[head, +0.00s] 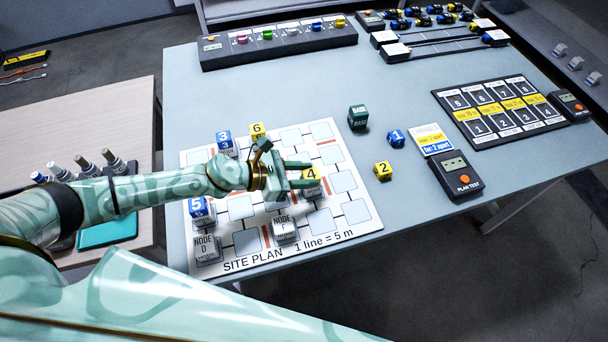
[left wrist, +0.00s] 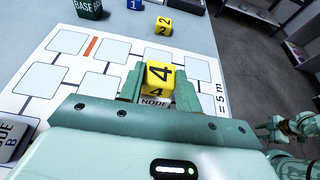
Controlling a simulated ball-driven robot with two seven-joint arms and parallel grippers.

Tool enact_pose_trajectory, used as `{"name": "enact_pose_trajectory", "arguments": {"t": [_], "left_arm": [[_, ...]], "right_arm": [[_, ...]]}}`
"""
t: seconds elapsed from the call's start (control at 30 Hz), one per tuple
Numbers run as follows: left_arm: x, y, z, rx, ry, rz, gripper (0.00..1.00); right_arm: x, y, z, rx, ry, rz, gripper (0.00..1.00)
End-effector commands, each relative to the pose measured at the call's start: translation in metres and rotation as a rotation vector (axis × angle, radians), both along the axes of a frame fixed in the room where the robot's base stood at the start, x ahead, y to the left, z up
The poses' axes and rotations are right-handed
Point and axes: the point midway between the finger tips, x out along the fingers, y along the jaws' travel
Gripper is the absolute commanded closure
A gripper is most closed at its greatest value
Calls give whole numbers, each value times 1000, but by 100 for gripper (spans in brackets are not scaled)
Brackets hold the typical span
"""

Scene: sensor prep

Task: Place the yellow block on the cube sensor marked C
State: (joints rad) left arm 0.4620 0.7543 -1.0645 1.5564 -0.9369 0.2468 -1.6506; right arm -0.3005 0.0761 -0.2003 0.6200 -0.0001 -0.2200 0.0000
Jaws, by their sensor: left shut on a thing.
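My left gripper (head: 298,178) is shut on a yellow block marked 4 (head: 311,174), which also shows between the fingers in the left wrist view (left wrist: 160,76). A white node cube (head: 313,191) is directly under this block; its letter is hidden, and I cannot tell whether the two touch. Another yellow block, marked 6 (head: 257,130), is at the board's back edge. A yellow block marked 2 (head: 383,170) lies on the table right of the board. No letter C is readable. Mint parts at the wrist view's right edge (left wrist: 292,131) look like my right arm and gripper.
Other node cubes (head: 284,229) (head: 207,247) stand on the white site plan board (head: 345,236). Blue blocks 5 (head: 198,206) and 3 (head: 224,138) are on its left. The green BASE cube (head: 358,116), blue block 1 (head: 396,138) and plan tester (head: 456,176) are to its right.

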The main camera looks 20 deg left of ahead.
Motion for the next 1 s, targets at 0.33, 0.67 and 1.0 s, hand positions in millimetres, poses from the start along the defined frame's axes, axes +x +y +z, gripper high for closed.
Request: {"name": "enact_pose_trajectory", "arguments": {"t": [0.33, 0.67, 1.0], "left_arm": [[0, 0, -2, 1, -1, 0, 58], [0, 0, 0, 1, -1, 0, 44], [-29, 42, 21, 2, 2, 1, 44]], "right_arm": [[0, -4, -2, -5, 2, 2, 64], [0, -5, -1, -5, 0, 2, 64], [1, -5, 1, -6, -1, 2, 64]]}}
